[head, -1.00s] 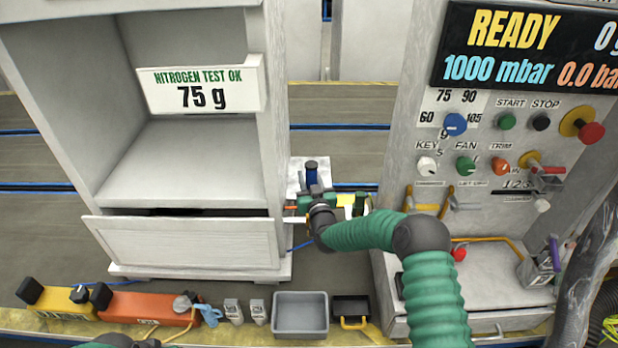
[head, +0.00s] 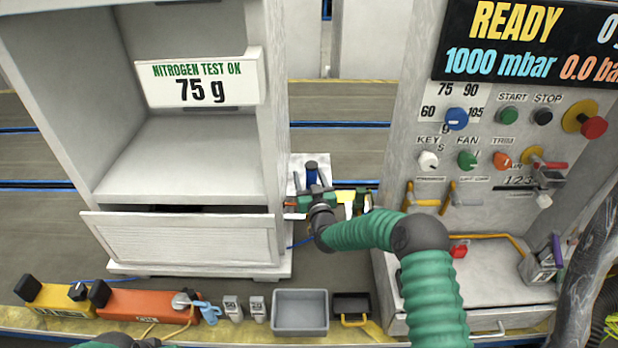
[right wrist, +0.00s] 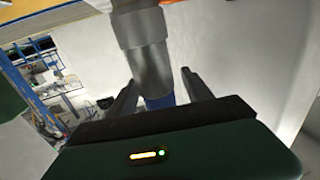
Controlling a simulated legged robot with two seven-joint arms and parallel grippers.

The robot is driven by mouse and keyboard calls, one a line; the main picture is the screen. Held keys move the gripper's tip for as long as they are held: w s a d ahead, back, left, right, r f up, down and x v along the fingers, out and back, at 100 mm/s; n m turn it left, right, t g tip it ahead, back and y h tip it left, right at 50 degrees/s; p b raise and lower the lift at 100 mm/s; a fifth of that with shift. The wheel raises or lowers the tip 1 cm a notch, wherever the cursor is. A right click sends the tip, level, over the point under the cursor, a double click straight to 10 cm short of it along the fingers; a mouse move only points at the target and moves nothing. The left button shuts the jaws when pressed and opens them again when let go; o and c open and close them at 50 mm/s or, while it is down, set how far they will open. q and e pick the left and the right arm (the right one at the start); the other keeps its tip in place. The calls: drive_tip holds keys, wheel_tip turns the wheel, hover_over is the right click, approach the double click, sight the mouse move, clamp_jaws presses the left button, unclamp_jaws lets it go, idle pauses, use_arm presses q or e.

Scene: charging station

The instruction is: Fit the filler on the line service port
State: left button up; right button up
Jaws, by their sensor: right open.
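My right gripper (head: 318,190) is in the gap between the white cabinet and the control console. It is at a small white plate bearing an upright dark-blue fitting (head: 311,172). In the right wrist view, the open fingers (right wrist: 160,90) stand either side of a grey cylinder (right wrist: 145,52) with a blue lower part (right wrist: 159,102). I cannot tell whether they touch it. Which part is the filler and which the line service port is not clear. Only a bit of my left arm shows at the lower left; its gripper is out of view.
The white cabinet (head: 185,240) with its "75 g" sign stands left and the console (head: 400,180) right, its display reading READY.

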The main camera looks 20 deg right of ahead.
drive_tip(key=shift+f, duration=0.1)
drive_tip(key=s+a, duration=0.1)
drive_tip(key=s, duration=1.5)
drive_tip(key=shift+s, duration=0.35)
drive_tip(key=shift+a, duration=0.1)
drive_tip(key=s+r+g+p, duration=0.1)
drive_tip(key=s+g+p, duration=0.2)
drive_tip(key=s+g, duration=0.4)
drive_tip(key=s+a+r+g+y+p, duration=0.1)
drive_tip(key=s+g, duration=0.7)
drive_tip(key=s, duration=1.2)
drive_tip(key=shift+s+r+n+p, duration=0.25)
drive_tip(key=shift+r+n+p, duration=0.25)
drive_tip(key=shift+p, duration=0.7)
